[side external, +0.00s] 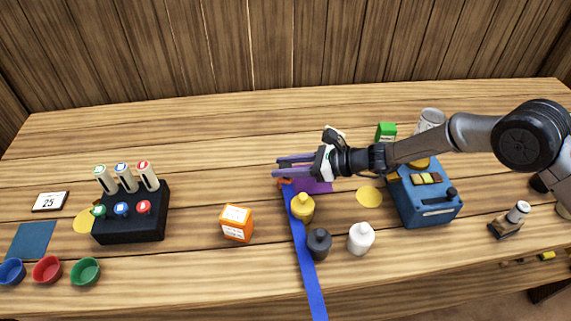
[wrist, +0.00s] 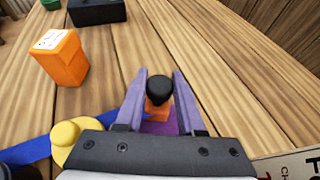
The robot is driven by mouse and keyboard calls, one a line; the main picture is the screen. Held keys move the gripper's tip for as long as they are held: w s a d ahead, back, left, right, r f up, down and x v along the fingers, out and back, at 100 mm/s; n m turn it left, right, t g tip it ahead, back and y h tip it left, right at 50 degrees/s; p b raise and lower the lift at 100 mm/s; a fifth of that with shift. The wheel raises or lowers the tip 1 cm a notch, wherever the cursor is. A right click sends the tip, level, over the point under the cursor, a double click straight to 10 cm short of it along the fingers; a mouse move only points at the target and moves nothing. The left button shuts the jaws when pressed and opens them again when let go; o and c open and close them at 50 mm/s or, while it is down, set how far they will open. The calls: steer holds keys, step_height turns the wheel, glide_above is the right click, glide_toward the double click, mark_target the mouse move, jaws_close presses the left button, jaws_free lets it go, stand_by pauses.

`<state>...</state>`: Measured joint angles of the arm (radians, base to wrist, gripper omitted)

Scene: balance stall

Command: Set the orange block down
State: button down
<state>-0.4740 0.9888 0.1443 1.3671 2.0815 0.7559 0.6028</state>
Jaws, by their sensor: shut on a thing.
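The orange block (wrist: 157,111) has a black knob (wrist: 160,88) on top. It sits between the two purple fingers of my gripper (wrist: 160,76) in the wrist view, and my gripper is shut on it. In the side view my gripper (side external: 277,168) points left, and a bit of the orange block (side external: 284,181) shows just below the fingers. A purple mat (side external: 318,186) lies under the gripper and also shows in the wrist view (wrist: 166,127). I cannot tell whether the block touches the surface.
A blue strip (side external: 309,272) runs to the front edge. Yellow (side external: 303,208), dark grey (side external: 319,244) and white (side external: 361,239) weights stand near it. An orange box (side external: 236,223) and black rack (side external: 130,215) are left; a blue device (side external: 430,203) is right.

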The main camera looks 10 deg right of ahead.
steer(key=c, duration=0.5)
jaws_free()
steer(key=shift+r, duration=0.1)
steer(key=shift+d+r, duration=0.15)
steer(key=shift+d, duration=0.05)
steer(key=v, duration=1.1)
steer(key=shift+s+d+r, duration=0.1)
steer(key=shift+s+d, duration=0.1)
steer(key=shift+s, duration=0.05)
